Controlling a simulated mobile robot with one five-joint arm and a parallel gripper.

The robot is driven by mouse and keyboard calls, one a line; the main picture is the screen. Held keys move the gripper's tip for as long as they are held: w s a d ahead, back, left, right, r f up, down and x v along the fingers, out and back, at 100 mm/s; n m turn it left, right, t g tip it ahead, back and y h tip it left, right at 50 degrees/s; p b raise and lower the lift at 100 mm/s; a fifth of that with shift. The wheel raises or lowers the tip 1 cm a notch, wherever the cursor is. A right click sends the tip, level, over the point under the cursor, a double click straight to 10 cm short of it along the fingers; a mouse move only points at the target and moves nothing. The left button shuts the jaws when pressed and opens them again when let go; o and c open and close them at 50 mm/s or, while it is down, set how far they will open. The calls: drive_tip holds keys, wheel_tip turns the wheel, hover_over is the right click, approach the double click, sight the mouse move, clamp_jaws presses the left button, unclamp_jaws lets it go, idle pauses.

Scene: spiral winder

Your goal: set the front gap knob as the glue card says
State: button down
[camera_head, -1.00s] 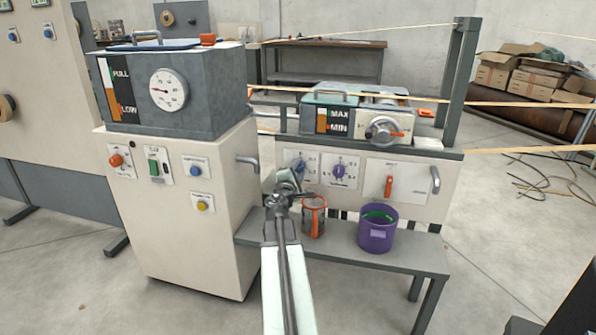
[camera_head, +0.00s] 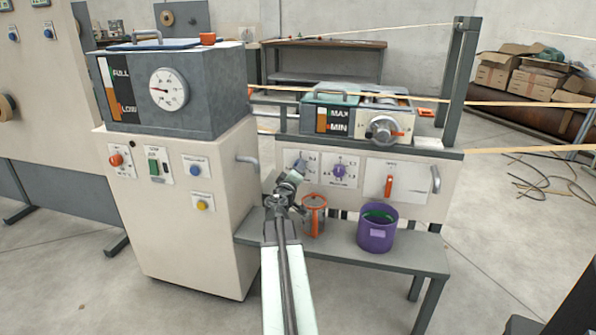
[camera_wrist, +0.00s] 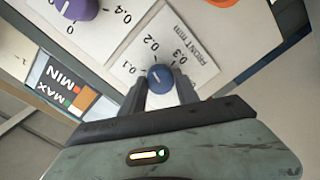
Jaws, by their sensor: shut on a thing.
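The front gap knob (camera_wrist: 160,79) is a small blue knob on a white plate marked "FRONT mm", with 0.1, 0.2 and 0.3 around it in the wrist view. A short pale pointer line shows on its face, on the side of the numbers; I cannot tell its exact value. My gripper (camera_wrist: 160,92) is shut on this knob, one finger on each side. In the head view, my gripper (camera_head: 293,180) is at the left dial of the white panel and partly hides it. I cannot make out a glue card.
A purple knob (camera_head: 339,171) is just right of the held one. An orange-handled switch (camera_head: 389,186) is further right. Below, a glass-like jar with an orange rim (camera_head: 314,215) and a purple bucket (camera_head: 376,235) stand on a grey shelf (camera_head: 425,262), the jar close beside my arm.

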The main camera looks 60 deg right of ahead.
drive_tip(key=shift+m, duration=1.2)
drive_tip(key=c, duration=0.9)
unclamp_jaws()
drive_tip(key=shift+a, duration=0.1)
drive_tip(key=v, duration=0.7)
drive_tip(key=shift+a, duration=0.3)
drive_tip(key=shift+s, duration=0.1)
